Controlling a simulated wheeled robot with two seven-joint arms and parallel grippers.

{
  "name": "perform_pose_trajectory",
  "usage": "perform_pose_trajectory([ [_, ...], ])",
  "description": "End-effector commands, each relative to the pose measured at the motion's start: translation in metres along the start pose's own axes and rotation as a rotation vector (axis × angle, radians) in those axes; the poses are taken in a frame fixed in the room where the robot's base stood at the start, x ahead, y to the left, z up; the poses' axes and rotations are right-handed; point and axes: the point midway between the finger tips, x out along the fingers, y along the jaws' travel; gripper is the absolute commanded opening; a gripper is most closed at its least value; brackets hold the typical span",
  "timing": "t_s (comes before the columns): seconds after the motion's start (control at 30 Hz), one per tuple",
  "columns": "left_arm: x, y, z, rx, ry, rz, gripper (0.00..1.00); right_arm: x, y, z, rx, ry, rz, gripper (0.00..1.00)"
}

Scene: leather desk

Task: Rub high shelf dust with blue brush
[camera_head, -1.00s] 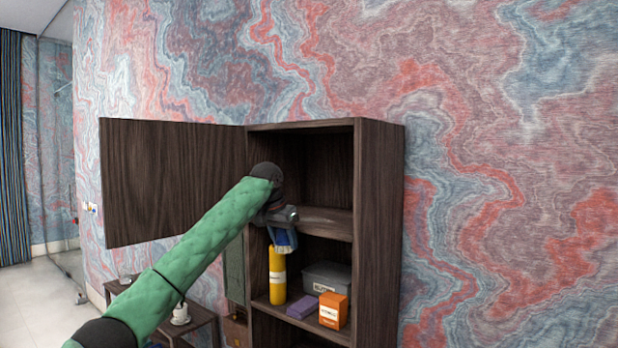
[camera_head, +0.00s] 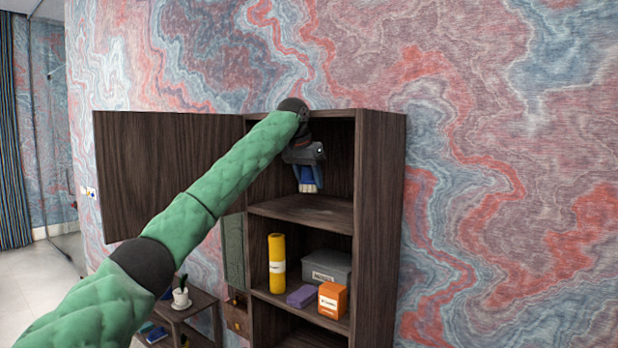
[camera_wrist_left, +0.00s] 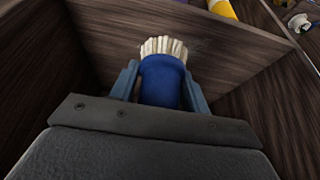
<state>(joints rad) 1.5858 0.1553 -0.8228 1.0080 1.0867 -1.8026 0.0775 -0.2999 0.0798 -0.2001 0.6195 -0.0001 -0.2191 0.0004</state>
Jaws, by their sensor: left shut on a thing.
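My left gripper (camera_head: 306,167) is at the open top compartment of the dark wooden cabinet (camera_head: 380,215), above the high shelf (camera_head: 310,212). It is shut on the blue brush (camera_head: 309,186), whose bristles point down towards the shelf, with a gap below them. In the left wrist view the blue brush (camera_wrist_left: 162,82) sits between the two fingers with its pale bristles facing away from the gripper. My right gripper is not in view.
The cabinet door (camera_head: 165,175) stands open at the left. The shelf below holds a yellow cylinder (camera_head: 277,262), a grey box (camera_head: 328,266), a purple block (camera_head: 300,296) and an orange box (camera_head: 333,299). A low side table (camera_head: 190,308) with a potted plant stands lower left.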

Motion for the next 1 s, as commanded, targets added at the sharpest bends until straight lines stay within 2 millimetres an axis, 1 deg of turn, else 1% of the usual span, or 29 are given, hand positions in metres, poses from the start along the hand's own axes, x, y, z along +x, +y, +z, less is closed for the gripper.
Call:
perform_pose_trajectory([
  [0.4,0.038,0.004,0.006,0.007,-0.003,0.001,0.22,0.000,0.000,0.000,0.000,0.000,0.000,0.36],
  [0.6,0.052,0.006,0.008,0.008,-0.001,0.003,0.22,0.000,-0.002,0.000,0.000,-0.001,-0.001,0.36],
  [0.73,0.056,0.007,0.009,0.009,-0.002,0.004,0.22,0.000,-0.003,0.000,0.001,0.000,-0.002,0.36],
  [1.0,0.056,0.007,0.009,0.008,-0.001,0.003,0.22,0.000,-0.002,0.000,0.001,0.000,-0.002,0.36],
])
